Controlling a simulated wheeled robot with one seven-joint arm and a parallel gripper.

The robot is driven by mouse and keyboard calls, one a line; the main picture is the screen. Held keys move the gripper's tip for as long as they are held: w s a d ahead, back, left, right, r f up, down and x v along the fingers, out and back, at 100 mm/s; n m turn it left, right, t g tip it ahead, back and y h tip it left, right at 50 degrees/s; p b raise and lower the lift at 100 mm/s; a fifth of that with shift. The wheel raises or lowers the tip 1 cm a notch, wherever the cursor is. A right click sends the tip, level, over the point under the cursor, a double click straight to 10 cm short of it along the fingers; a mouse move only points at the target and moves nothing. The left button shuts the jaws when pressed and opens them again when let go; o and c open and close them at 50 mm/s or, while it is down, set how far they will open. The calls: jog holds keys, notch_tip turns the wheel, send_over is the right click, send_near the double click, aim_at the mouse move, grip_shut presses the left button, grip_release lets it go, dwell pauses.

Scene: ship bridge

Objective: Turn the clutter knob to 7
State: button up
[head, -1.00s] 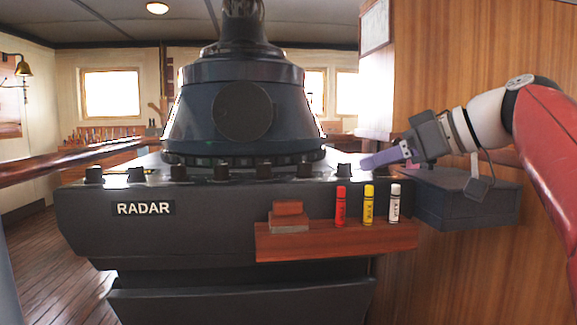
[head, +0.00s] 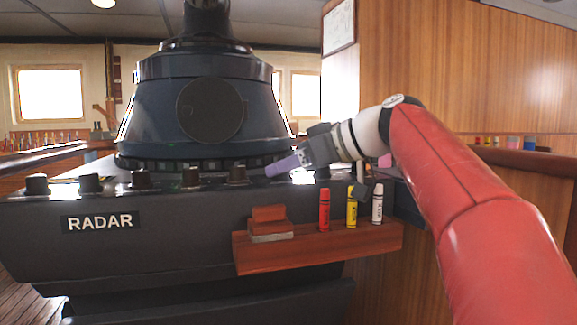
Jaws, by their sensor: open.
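A row of black knobs runs along the top front edge of the RADAR console (head: 150,235). Their labels and scale marks are too small to read, so I cannot tell which one is the clutter knob. My gripper (head: 270,171) has purple fingers and reaches in from the right, pointing left and slightly down. Its fingertips are just right of the fifth knob from the left (head: 237,174), apparently short of touching it. A further knob (head: 322,170) sits below and right of the gripper. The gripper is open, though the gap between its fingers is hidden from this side.
A wooden shelf (head: 330,247) on the console front holds a block-shaped eraser (head: 269,222) and red (head: 324,210), yellow (head: 351,207) and white (head: 377,204) markers below my arm. The dark radar housing (head: 205,105) rises behind the knobs. A wooden wall stands at right.

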jog(key=shift+c, duration=0.5)
jog(key=c, duration=0.9)
jog(key=shift+a+f+m+t+b, duration=0.1)
jog(key=shift+m+t+b, duration=0.2)
jog(key=shift+s+a+m+t+h+b, duration=0.1)
jog(key=shift+s+m+t+h+b, duration=0.1)
jog(key=shift+m+t+h+b, duration=0.55)
jog(key=shift+s+a+m+t+h, duration=0.1)
jog(key=shift+m+t+h, duration=0.8)
jog(key=shift+m, duration=0.25)
jog(key=m+t+h+p, duration=0.2)
jog(key=m+h, duration=0.1)
jog(key=shift+a+r, duration=0.15)
jog(key=shift+r, duration=0.15)
jog(key=shift+a+f+m+t+h+p, duration=0.15)
jog(key=shift+m+t+h+p, duration=0.3)
jog(key=shift+m+h+p, duration=0.9)
jog(key=shift+f+m+h+b, duration=0.1)
jog(key=shift+m+h+b, duration=0.3)
jog(key=shift+h, duration=0.2)
